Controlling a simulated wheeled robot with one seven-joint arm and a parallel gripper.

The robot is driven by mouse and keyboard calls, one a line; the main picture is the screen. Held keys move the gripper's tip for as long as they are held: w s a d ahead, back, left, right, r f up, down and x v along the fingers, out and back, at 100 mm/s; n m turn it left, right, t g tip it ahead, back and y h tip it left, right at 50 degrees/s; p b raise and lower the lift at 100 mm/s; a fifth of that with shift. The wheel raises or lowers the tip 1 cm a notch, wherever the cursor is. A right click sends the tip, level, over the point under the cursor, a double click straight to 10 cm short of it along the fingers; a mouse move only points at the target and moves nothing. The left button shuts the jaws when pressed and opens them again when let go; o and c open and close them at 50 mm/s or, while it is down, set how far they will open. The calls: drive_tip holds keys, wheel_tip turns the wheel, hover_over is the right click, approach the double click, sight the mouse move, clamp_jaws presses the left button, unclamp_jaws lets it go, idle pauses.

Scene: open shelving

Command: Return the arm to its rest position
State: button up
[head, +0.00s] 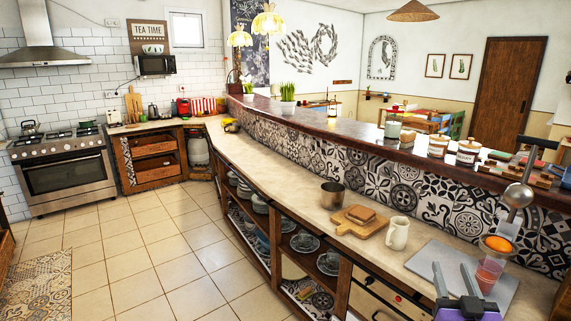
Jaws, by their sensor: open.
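My gripper (452,272) shows at the bottom right edge of the head view, with two grey fingers pointing up and a purple-blue body below. The fingers are apart and I see nothing held between them. It is in front of the counter, over the near edge of a grey board (430,258) in the picture. A clear glass-like item with an orange top (497,244) and a pinkish lower part stands just right of the fingers. I cannot tell whether they touch. The rest of my arm is mostly out of view.
A white jug (397,233), a wooden board (346,222) with bread and a metal pot (332,194) stand on the counter (290,187). A shiny metal ball (518,195) on a stem rises at the right. Open shelves hold dishes below. The tiled floor (150,245) at left is clear.

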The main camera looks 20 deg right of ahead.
drive_tip(key=s+a+f+n+g+y, duration=0.1)
drive_tip(key=s+a+f+y, duration=0.3)
drive_tip(key=s+a, duration=1)
drive_tip(key=s+a+f+n+g+y+b, duration=0.1)
drive_tip(key=s+a+f+n+y, duration=0.3)
drive_tip(key=s+a, duration=1.1)
drive_tip(key=s+f+y, duration=0.1)
drive_tip(key=s, duration=0.5)
drive_tip(key=shift+s+g+y, duration=0.3)
drive_tip(key=shift+s, duration=0.05)
